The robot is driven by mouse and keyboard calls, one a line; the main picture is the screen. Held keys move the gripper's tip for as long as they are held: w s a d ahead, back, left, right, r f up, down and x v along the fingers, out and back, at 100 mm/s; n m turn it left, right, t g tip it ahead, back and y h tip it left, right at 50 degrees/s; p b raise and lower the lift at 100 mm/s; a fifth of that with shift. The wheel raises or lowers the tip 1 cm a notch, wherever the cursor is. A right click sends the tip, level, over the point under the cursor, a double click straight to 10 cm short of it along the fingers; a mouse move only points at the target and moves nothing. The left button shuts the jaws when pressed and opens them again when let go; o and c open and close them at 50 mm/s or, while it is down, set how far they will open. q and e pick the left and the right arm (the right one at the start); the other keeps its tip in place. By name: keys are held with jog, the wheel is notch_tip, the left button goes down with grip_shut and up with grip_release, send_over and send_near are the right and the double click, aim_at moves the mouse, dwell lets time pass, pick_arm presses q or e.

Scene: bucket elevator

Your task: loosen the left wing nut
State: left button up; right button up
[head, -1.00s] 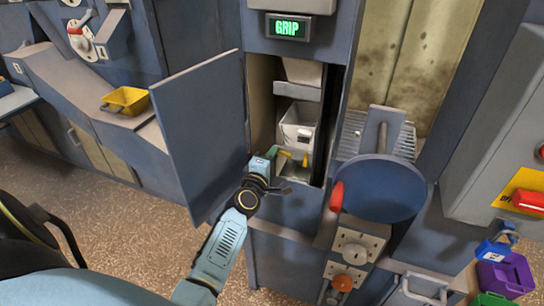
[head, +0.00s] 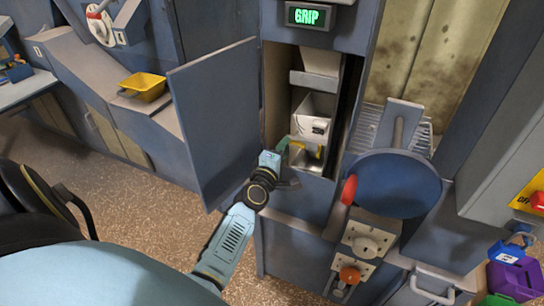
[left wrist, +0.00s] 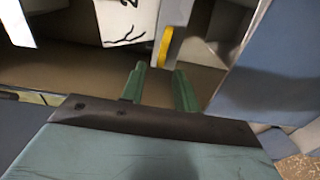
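A pale bucket (head: 314,118) hangs inside the open cabinet shaft; its white side also shows in the left wrist view (left wrist: 128,20). Below it are small yellow parts that look like wing nuts (head: 319,152). One yellow wing nut (left wrist: 165,47) shows in the left wrist view, just beyond the fingertips; I cannot tell which one it is. My left gripper (head: 284,147) reaches into the shaft opening below the bucket. Its two green fingers (left wrist: 160,80) are apart with nothing between them. My right gripper is in neither view.
The cabinet door (head: 215,125) stands open to the left of my left arm. A lit GRIP sign (head: 308,16) is above the shaft. A red-handled lever (head: 348,190) and a round blue disc (head: 398,185) stand to the right. A yellow tray (head: 143,87) sits at the left.

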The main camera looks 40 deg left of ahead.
pick_arm(q)
jog(key=v, duration=1.1)
jog(key=shift+s, duration=0.25)
